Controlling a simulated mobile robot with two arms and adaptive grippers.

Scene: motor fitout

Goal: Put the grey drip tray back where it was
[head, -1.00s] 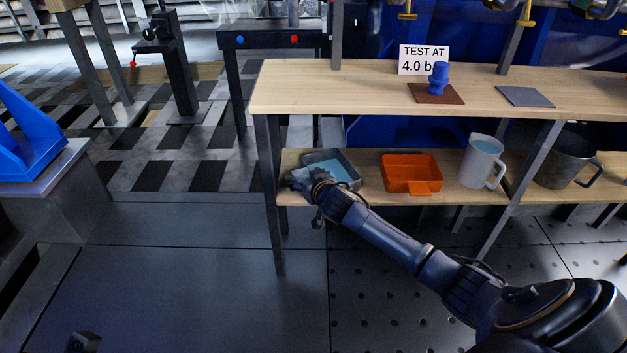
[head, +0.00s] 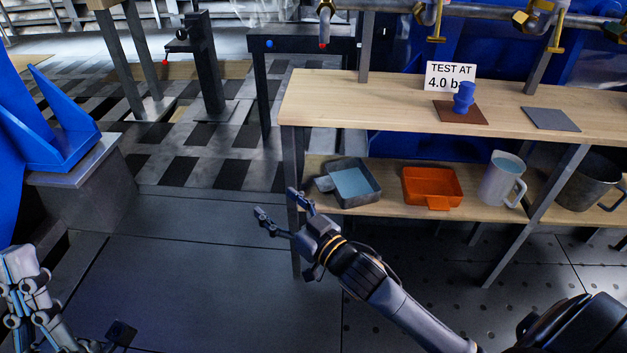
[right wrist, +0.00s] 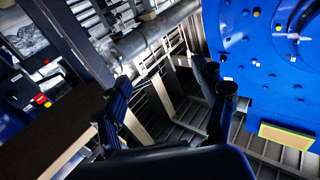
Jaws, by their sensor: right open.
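The grey drip tray (head: 374,199) sits on the lower shelf (head: 400,208) near its left end, with light blue inside and a handle at its left side. My right gripper (head: 277,204) is open and empty, in front of the left end of the bench and to the left of the tray, apart from it. Its spread fingers show with nothing between them in the right wrist view (right wrist: 170,100). My left gripper (head: 45,310) is at the lower left corner, partly cut off, far from the tray; its jaws cannot be made out.
An orange tray (head: 432,203), a pale jug (head: 502,180) and a dark grey pot (head: 590,182) stand right of the drip tray. The bench top (head: 350,102) holds a blue part (head: 464,99) and a sign. A bench leg (head: 293,230) stands near my right gripper.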

